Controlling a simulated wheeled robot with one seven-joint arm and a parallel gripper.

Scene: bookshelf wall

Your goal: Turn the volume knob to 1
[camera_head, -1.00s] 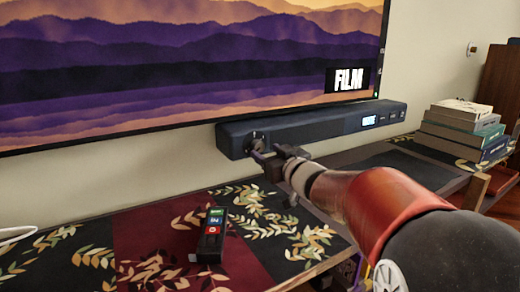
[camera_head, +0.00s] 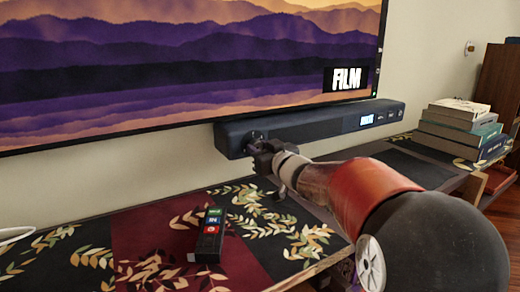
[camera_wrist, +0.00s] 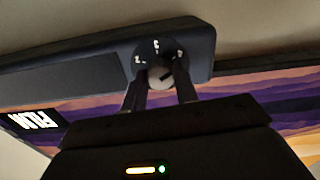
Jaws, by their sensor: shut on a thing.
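The dark soundbar (camera_head: 310,128) is below the screen. Its volume knob (camera_head: 256,138) is near the left end of its front. The fingers partly hide the knob in the head view. The soundbar's lit display (camera_head: 367,120) is too blurred to read.
A screen (camera_head: 190,65) reading "FILM" hangs above the soundbar. A remote (camera_head: 208,240) lies on the leaf-patterned cloth (camera_head: 145,240). A stack of books (camera_head: 460,128) stands at the right. The cloth left of the remote is mostly clear.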

